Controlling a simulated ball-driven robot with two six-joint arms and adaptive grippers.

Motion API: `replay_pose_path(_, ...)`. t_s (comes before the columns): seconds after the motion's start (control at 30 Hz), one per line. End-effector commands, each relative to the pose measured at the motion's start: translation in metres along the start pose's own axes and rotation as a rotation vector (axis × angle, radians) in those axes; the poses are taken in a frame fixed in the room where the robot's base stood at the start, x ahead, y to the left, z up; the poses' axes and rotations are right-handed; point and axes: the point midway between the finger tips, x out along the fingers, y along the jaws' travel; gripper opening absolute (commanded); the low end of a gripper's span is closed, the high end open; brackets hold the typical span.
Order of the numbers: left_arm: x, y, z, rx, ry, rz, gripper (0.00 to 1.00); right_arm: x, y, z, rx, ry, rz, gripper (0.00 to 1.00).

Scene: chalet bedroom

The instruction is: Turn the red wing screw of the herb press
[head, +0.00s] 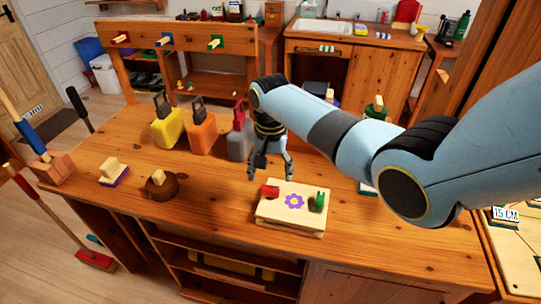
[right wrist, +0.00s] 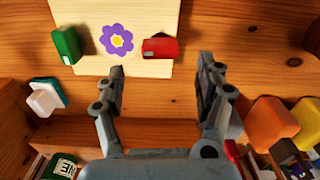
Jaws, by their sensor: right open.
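The herb press (head: 290,214) is a pale wooden block with a purple flower on top, lying near the front edge of the workbench. Its red wing screw (head: 270,190) stands at the left of the flower, and a green wing screw (head: 318,201) at the right. My right gripper (head: 270,177) is open and empty, pointing down just behind and above the red screw. In the right wrist view, the red wing screw (right wrist: 160,48) lies just beyond the open fingertips (right wrist: 161,66), between them sideways. It looks clear of both fingers. My left gripper is out of view.
Yellow (head: 167,127), orange (head: 202,135) and grey (head: 239,143) containers stand behind and left of the press. A round brown wooden piece (head: 161,188) and a purple-based block (head: 113,173) sit to the left. The bench (head: 215,190) between is clear.

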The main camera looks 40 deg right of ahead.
Motion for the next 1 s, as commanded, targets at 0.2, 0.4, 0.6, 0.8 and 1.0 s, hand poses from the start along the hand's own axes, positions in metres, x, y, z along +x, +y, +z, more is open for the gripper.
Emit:
replay_pose_path(0.2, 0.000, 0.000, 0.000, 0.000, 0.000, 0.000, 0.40, -0.041, 0.000, -0.001, -0.001, 0.003, -0.001, 0.71)
replay_pose_path(0.4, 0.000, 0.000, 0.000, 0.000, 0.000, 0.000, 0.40, -0.055, 0.000, 0.000, 0.000, 0.001, 0.000, 0.71)
replay_pose_path(0.6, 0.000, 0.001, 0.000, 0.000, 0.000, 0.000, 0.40, -0.055, 0.000, 0.000, 0.000, 0.001, 0.000, 0.71)
replay_pose_path(0.8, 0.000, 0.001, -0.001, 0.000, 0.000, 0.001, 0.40, -0.055, 0.000, 0.000, 0.000, 0.001, 0.000, 0.71)
replay_pose_path(1.0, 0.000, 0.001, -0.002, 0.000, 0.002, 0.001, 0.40, -0.055, 0.000, 0.000, 0.000, 0.000, 0.000, 0.71)
